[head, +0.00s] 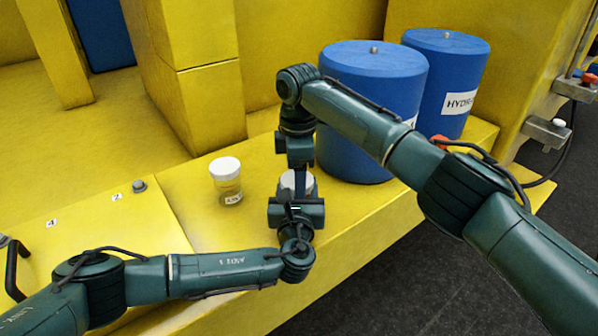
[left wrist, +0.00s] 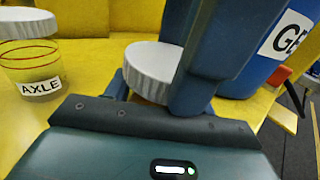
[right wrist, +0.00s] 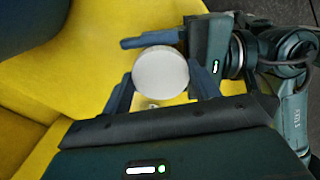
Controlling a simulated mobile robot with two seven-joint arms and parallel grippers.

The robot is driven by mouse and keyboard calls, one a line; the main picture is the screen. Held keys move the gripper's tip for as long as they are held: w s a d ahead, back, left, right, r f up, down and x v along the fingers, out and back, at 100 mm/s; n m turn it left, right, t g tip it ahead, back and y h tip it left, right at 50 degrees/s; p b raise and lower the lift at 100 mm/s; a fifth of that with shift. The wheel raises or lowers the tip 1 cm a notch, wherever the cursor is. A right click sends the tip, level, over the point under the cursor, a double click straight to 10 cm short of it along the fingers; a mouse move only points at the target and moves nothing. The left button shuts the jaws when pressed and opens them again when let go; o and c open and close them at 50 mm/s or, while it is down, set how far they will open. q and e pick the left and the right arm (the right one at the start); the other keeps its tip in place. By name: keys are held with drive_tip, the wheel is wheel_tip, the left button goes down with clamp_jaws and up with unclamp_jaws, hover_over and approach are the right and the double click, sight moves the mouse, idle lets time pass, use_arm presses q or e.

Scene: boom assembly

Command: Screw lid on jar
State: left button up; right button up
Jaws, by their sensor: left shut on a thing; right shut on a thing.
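A white ribbed lid (head: 287,181) shows between my two grippers in the head view. It also shows in the left wrist view (left wrist: 150,72) and, as a round top, in the right wrist view (right wrist: 160,73). My right gripper (right wrist: 162,80) comes from above, shut with its fingers on either side of the lid. My left gripper (head: 297,196) comes in low from the front, shut on the jar beneath the lid. The jar body is almost wholly hidden by the grippers and lid, so I cannot tell how far the lid is seated.
A second jar (head: 229,188), labelled AXLE and wearing a white lid (head: 224,167), stands left of the grippers on the yellow ledge (head: 185,195). Two blue drums (head: 372,105) (head: 448,75) stand behind and right. The ledge ends at a drop in front.

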drive_tip(key=shift+d+f, duration=0.1)
drive_tip(key=shift+f, duration=0.3)
drive_tip(key=shift+r, duration=0.45)
drive_tip(key=shift+r, duration=0.35)
idle(0.5)
drive_tip(key=shift+f, duration=0.95)
idle(0.7)
drive_tip(key=shift+r, duration=0.45)
drive_tip(key=shift+r, duration=0.55)
idle(0.6)
